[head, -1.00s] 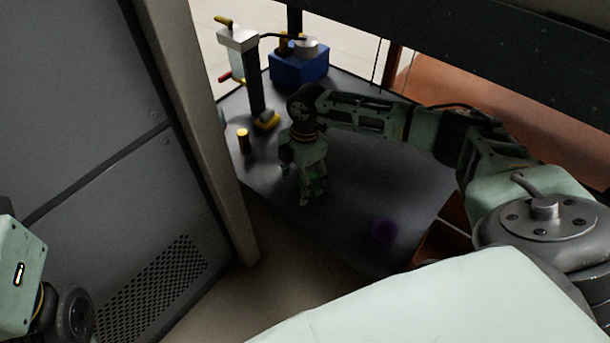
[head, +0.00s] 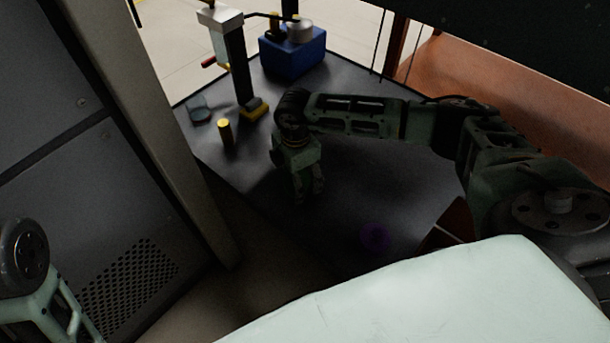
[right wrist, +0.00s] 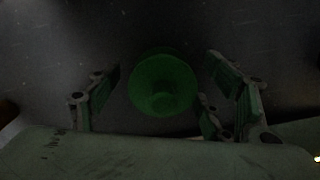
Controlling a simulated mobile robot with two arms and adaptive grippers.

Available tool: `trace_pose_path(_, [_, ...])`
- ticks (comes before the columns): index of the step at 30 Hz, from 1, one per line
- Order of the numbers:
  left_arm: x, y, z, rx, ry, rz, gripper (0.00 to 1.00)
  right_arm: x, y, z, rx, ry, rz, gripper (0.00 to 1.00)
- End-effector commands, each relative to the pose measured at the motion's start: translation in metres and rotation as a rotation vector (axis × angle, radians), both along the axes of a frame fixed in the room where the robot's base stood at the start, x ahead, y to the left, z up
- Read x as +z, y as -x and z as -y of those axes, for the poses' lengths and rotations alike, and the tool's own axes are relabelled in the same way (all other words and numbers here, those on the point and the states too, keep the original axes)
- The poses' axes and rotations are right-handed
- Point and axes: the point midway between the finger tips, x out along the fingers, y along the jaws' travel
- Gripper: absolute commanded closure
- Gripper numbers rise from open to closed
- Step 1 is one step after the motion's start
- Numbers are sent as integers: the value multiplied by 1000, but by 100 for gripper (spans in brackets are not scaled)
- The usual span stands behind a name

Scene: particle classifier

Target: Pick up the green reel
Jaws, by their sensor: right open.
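The green reel (right wrist: 162,86) shows in the right wrist view, round and seen from above, on the dark table. My right gripper (right wrist: 170,88) is open, with one finger on each side of the reel. The reel looks apart from the left finger; whether the right finger touches it I cannot tell. In the head view my right gripper (head: 306,194) points down over the dark table (head: 340,215) and hides the reel. Part of my left arm shows at the lower left of the head view, but its fingers are outside the picture.
A purple ring-like object (head: 375,237) lies on the table right of my right gripper. A yellow cylinder (head: 225,132), a glass dish (head: 199,111), a stand with a yellow foot (head: 254,108) and a blue box (head: 293,55) stand further back. A grey cabinet (head: 60,150) and post (head: 165,140) border the left.

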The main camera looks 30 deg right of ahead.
Motion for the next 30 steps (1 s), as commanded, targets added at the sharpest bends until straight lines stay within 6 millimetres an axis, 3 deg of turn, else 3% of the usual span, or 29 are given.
trace_pose_path(8, [2, 2, 0, 0, 0, 6, 30, -2, 1, -3, 0, 0, 0, 27])
trace_pose_path(26, [2, 2, 0, 0, -2, 6, 30, -2, 1, -2, 0, 0, 0, 79])
trace_pose_path(30, [2, 2, 0, 0, -2, 6, 30, -1, 1, -2, 0, 0, 1, 79])
